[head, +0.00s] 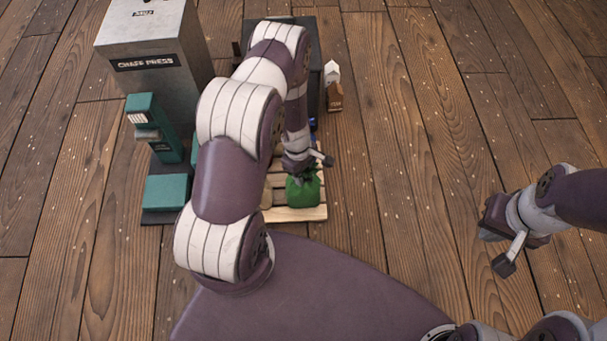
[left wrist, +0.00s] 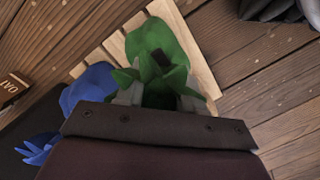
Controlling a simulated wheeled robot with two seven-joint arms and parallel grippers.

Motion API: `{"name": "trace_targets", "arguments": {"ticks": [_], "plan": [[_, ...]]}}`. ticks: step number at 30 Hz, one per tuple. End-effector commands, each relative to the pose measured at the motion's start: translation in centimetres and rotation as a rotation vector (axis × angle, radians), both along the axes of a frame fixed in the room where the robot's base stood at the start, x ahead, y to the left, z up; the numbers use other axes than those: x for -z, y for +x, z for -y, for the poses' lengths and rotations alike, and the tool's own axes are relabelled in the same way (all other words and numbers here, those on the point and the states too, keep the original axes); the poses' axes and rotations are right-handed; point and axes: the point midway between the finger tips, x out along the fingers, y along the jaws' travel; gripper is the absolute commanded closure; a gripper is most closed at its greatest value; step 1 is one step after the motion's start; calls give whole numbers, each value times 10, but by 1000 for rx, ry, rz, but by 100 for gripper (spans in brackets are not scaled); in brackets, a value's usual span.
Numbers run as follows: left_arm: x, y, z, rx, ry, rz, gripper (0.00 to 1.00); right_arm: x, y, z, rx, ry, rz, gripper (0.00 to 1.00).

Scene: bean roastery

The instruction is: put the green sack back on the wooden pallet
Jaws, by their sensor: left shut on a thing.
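The green sack (head: 303,191) is at the front right part of the wooden pallet (head: 295,214) in the head view. My left gripper (head: 305,172) is above it and shut on its gathered top. In the left wrist view the green sack (left wrist: 158,45) bulges out beyond the jaws, with pale pallet slats (left wrist: 118,47) behind it. I cannot tell whether the sack's bottom touches the slats. My right gripper (head: 497,249) is at the right, over bare floor, away from the pallet; its jaw opening is not clear.
A blue sack (left wrist: 88,88) lies beside the green one in the left wrist view. The grey chaff press (head: 155,50) and a teal machine (head: 160,140) stand left of the pallet. Small white and brown bags (head: 334,97) stand behind. The floor right of the pallet is clear.

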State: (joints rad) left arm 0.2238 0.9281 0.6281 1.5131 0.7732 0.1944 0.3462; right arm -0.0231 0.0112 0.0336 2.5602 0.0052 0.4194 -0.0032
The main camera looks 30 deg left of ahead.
Motion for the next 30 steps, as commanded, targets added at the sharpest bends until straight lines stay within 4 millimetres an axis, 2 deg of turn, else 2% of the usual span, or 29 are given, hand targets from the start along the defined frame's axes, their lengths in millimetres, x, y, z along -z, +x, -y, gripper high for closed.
{"name": "trace_targets", "arguments": {"ticks": [7,8,10,17,20,23,30], "plan": [[0,1,0,1,0,2,100,0,0,0,0,0,1,100],[1,0,0,1,1,0,60,0,0,0,0,0,1,100],[0,0,0,1,1,0,37,0,0,0,0,0,1,100],[0,0,0,1,1,0,37,0,0,0,0,0,1,100],[-6,1,0,1,1,1,37,-5,0,0,0,0,1,100],[-27,1,-3,1,1,1,37,-21,0,0,0,0,1,100],[-92,3,-12,1,2,2,37,-64,0,0,0,0,1,100]]}}
